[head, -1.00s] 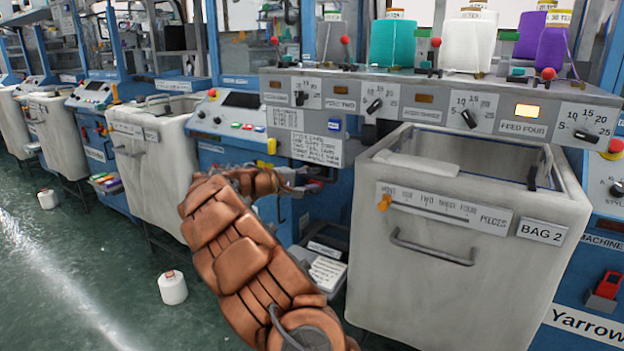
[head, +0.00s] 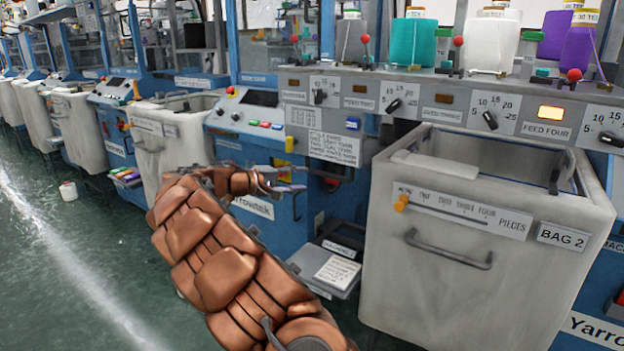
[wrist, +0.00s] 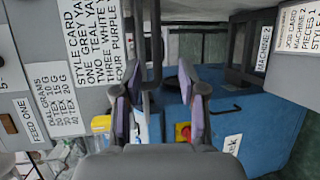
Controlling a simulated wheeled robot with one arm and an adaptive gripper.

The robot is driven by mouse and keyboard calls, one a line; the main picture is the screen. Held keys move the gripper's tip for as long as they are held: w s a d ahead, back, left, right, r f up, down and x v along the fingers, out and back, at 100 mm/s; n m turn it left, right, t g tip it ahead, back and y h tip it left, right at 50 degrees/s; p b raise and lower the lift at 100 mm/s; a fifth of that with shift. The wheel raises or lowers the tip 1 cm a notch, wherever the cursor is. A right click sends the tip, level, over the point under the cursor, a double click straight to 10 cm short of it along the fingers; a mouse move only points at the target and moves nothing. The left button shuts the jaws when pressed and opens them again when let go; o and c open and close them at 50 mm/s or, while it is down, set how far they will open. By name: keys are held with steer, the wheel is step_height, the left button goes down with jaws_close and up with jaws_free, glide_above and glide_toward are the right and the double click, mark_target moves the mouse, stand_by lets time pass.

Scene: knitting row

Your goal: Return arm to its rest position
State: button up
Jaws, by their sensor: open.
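My arm, in copper-coloured plates, reaches up from the bottom of the head view. My gripper (head: 290,181) is at its end, in front of the blue machine and left of the white bin marked BAG 2. In the wrist view my gripper (wrist: 158,112) shows two purple-padded fingers held apart, with nothing between them. Beyond the fingers is the blue machine body (wrist: 240,95) with a red knob on a yellow base (wrist: 183,132). No finger visibly touches anything.
The BAG 2 bin (head: 470,270) stands close at right. A grey box with a paper (head: 335,270) is low beside my arm. Yarn cones (head: 415,40) stand above the dial panel (head: 470,108). Green floor (head: 60,290) at left is mostly clear.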

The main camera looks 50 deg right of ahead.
steer(key=shift+w+a+r, duration=0.1)
steer(key=shift+w+a, duration=0.15)
steer(key=shift+a, duration=0.45)
steer(key=s+a+f+n+t+y, duration=0.1)
steer(key=s+a+f+y, duration=0.4)
steer(key=s+a, duration=0.75)
steer(key=s+a+f+n+t+y, duration=0.1)
steer(key=s+a+f+y, duration=0.5)
steer(key=a, duration=1.2)
steer(key=s+a+f+n+t+y, duration=0.1)
steer(key=s+a+f+y, duration=0.35)
steer(key=s+a, duration=0.85)
step_height(320, 180, up, 25)
steer(key=a+p, duration=0.2)
steer(key=p, duration=2.2)
steer(key=shift+w+t, duration=0.3)
steer(key=shift+w, duration=0.1)
steer(key=shift+f+h, duration=0.1)
steer(key=shift+h, duration=0.15)
